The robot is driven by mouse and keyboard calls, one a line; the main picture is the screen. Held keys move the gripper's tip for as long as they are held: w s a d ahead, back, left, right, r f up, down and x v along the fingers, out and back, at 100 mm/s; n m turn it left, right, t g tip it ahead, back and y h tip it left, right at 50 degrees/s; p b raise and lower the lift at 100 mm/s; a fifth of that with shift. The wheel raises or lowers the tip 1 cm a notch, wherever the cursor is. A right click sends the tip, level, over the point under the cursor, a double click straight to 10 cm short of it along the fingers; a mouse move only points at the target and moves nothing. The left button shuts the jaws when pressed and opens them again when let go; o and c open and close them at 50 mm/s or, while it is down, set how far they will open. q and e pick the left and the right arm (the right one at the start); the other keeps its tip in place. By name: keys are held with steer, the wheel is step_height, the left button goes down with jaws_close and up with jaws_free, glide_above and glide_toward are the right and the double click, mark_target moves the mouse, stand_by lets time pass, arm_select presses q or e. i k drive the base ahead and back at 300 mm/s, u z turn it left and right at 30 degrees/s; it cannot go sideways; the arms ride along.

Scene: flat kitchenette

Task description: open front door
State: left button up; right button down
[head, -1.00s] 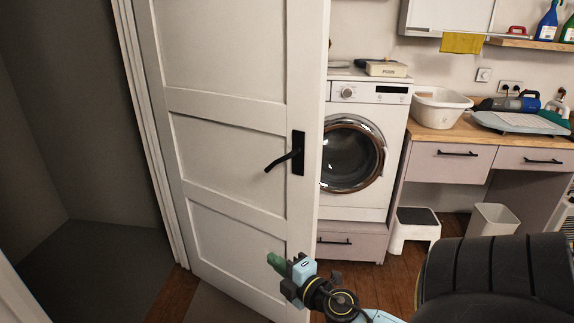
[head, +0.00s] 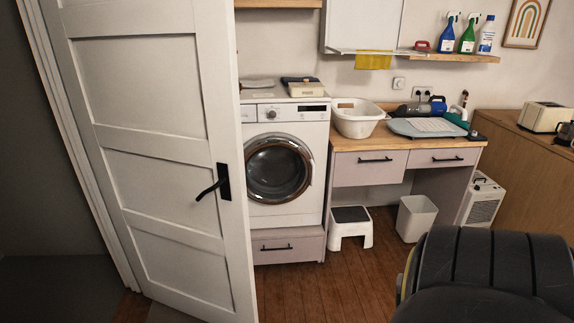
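The white panelled front door (head: 165,160) stands ajar at the left of the head view, swung away from its frame (head: 75,150). Its black lever handle (head: 218,186) is on the right side of the door face. Beyond the door's free edge I see into a room with a washing machine. Neither of my grippers shows now. A dark, ribbed part of my own arm fills the lower right corner, and nothing touches the handle.
A washing machine (head: 284,165) stands behind the door edge. A white step stool (head: 350,227) and a white bin (head: 415,217) stand under the wooden counter (head: 390,138). A white heater (head: 482,200) is further right. The wooden floor (head: 320,285) between is clear.

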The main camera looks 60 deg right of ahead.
mark_target(153, 90)
steer(key=z, duration=0.3)
steer(key=k, duration=0.8)
steer(key=z, duration=1.4)
steer(key=i, duration=1.05)
steer(key=u, duration=0.8)
steer(key=i, duration=0.8)
steer(key=u, duration=0.9)
